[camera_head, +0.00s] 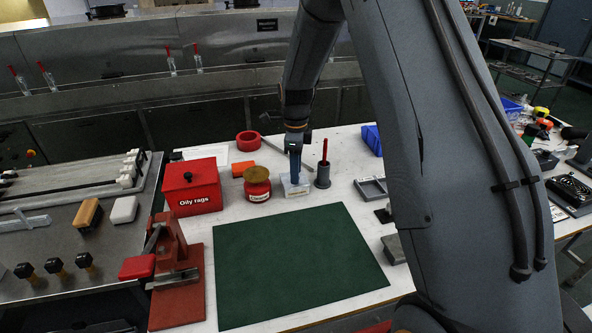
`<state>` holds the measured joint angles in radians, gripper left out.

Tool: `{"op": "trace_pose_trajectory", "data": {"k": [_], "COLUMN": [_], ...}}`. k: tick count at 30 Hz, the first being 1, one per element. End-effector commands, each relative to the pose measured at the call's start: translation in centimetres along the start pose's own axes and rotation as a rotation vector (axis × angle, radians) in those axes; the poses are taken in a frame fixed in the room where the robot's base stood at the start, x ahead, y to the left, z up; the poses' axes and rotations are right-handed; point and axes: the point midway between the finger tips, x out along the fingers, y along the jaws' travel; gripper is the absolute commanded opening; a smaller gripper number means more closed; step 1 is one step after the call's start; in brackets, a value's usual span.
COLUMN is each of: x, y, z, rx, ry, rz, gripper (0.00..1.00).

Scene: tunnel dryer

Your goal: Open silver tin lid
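I cannot clearly make out a silver tin with a lid. My gripper (295,160) hangs fingers-down over the white bench, above a small clear, pale container (295,187). A blue upright part shows at the gripper's end; I cannot tell whether it is a finger or a held thing, nor whether the gripper is open. A red jar (257,190) with a brownish-gold lid (256,174) stands just left of the container. My arm covers much of the right side.
A red oily-rags box (192,188) stands left, a red press (177,272) front left. A green mat (295,265) lies clear in front. A grey tray (371,189), a grey block (394,250) and a blue bin (372,140) are at right; a red ring (248,140) lies behind.

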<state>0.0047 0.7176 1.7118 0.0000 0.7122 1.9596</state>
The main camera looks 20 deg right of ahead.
Motion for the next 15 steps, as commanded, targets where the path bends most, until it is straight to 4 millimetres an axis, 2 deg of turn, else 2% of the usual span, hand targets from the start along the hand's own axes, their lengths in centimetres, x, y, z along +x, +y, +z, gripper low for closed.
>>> {"op": "trace_pose_trajectory", "data": {"k": [11, 15], "x": [0.68, 0.68], "y": [0.01, 0.02], "z": [0.0, 0.0], "rx": [-0.001, -0.001], "ry": [0.0, 0.0], "rz": [0.0, 0.0], "gripper": [0.35, 0.12]}}
